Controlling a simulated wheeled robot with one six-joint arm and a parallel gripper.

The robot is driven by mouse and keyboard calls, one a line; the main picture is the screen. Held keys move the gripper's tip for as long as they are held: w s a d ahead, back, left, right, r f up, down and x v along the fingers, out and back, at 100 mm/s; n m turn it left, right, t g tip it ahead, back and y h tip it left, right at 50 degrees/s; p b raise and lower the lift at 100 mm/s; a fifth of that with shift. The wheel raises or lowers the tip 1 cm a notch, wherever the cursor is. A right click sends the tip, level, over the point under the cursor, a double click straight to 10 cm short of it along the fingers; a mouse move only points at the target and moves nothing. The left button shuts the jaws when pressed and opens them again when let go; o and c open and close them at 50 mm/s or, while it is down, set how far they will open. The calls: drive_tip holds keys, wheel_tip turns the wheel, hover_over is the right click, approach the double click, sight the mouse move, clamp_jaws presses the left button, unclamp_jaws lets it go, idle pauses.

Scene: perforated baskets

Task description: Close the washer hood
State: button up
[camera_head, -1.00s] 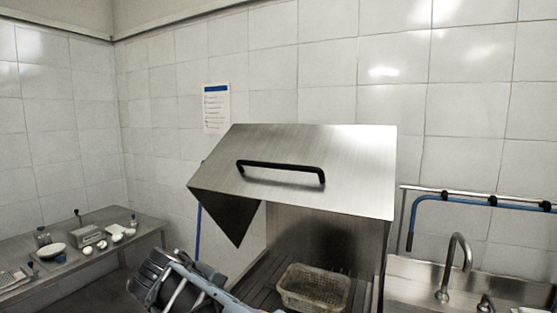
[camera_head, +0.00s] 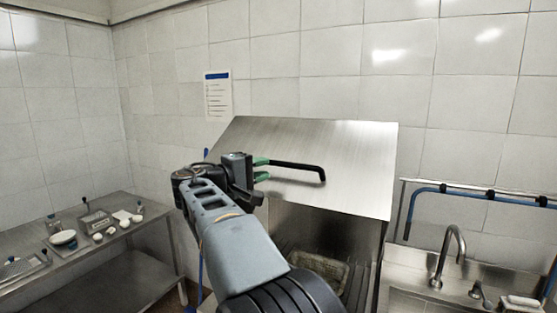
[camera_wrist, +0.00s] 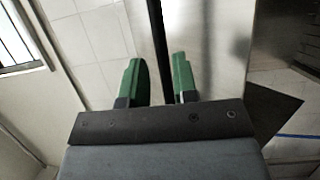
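The washer hood (camera_head: 352,160) is a brushed steel cover, raised and tilted above the washer opening. Its black bar handle (camera_head: 308,167) runs across the front face. My gripper (camera_head: 262,169) is at the handle's left end in the head view, its green fingers pointing right. In the wrist view, my gripper (camera_wrist: 159,72) is open, and the dark handle bar (camera_wrist: 157,25) runs between the two green fingers with gaps on both sides. My arm hides the hood's left lower corner and part of the opening.
A perforated basket (camera_head: 328,268) sits inside the washer under the hood, partly hidden by my arm. A steel sink with a faucet (camera_head: 447,255) and a blue hose (camera_head: 470,193) are at the right. A steel table (camera_head: 125,240) with small dishes stands at the left.

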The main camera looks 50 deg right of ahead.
sight(276, 165)
drive_tip(key=shift+s+d+r+p, duration=0.1)
drive_tip(key=shift+d+p, duration=0.15)
drive_tip(key=shift+d, duration=0.75)
drive_tip(key=shift+s+d+f+p, duration=0.15)
drive_tip(key=shift+d+p, duration=0.1)
drive_tip(key=shift+d, duration=0.8)
drive_tip(key=shift+s+d+r+p, duration=0.15)
drive_tip(key=shift+d+p, duration=0.1)
drive_tip(key=shift+d, duration=0.75)
clamp_jaws()
